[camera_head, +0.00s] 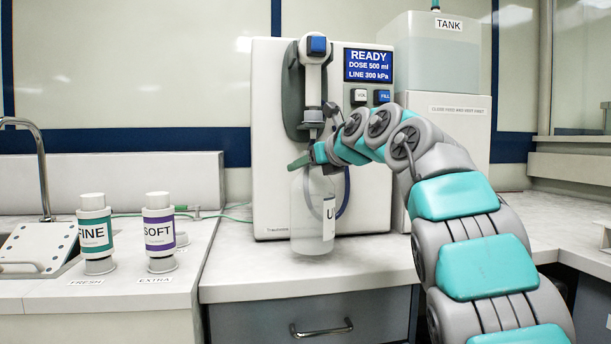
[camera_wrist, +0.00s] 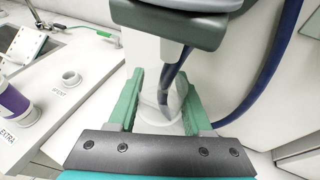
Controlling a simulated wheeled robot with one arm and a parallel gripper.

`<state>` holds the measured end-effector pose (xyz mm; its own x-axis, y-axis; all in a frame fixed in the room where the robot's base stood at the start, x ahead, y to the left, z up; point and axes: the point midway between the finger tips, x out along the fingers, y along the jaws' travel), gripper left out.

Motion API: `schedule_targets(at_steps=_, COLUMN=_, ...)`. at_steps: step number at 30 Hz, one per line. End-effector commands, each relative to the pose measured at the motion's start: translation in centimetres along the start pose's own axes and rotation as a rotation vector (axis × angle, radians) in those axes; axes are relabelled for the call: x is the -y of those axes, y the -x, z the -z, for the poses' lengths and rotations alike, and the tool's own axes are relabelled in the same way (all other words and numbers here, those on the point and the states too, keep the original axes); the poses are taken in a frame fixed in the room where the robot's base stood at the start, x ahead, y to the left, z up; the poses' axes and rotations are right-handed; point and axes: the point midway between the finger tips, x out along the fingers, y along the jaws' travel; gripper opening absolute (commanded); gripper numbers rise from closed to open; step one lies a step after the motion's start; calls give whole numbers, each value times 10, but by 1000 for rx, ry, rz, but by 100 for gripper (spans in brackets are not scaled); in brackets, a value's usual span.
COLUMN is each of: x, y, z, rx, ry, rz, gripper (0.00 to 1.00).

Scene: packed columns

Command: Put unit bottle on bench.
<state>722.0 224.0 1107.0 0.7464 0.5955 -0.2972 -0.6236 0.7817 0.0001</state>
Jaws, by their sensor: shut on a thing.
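The unit bottle (camera_head: 312,215) is clear, with a white label whose visible letter is "U". It is upright in front of the dispensing machine (camera_head: 270,190), below its nozzle. My gripper (camera_head: 308,162) reaches in from the right and is shut on the bottle near its top. In the wrist view the green fingers (camera_wrist: 160,112) stand on both sides of the bottle's neck. The bottle's base is at or just above the bench (camera_head: 360,262); I cannot tell whether it touches.
FINE (camera_head: 95,232) and SOFT (camera_head: 159,230) cartridges stand on the left counter. An empty white post (camera_wrist: 71,77) marked SPENT shows in the wrist view. A blue hose (camera_wrist: 275,70) hangs near the gripper. The tank (camera_head: 436,60) stands at the right. The bench front is clear.

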Motion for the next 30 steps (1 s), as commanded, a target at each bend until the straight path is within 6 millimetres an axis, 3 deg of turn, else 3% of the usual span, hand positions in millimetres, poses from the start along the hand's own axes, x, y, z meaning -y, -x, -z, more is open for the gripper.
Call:
schedule_targets(at_steps=6, x=1, y=-5, z=17, rx=-1, ry=-4, rz=-1, gripper=0)
schedule_targets(at_steps=19, x=1, y=-6, z=20, rx=1, ry=0, rz=1, gripper=0)
schedule_targets(at_steps=20, x=1, y=-6, z=19, rx=1, ry=0, rz=1, gripper=52)
schedule_targets(at_steps=27, x=1, y=-6, z=19, rx=1, ry=0, rz=0, gripper=79)
schedule_targets(at_steps=30, x=1, y=-6, z=19, rx=1, ry=0, rz=1, gripper=80)
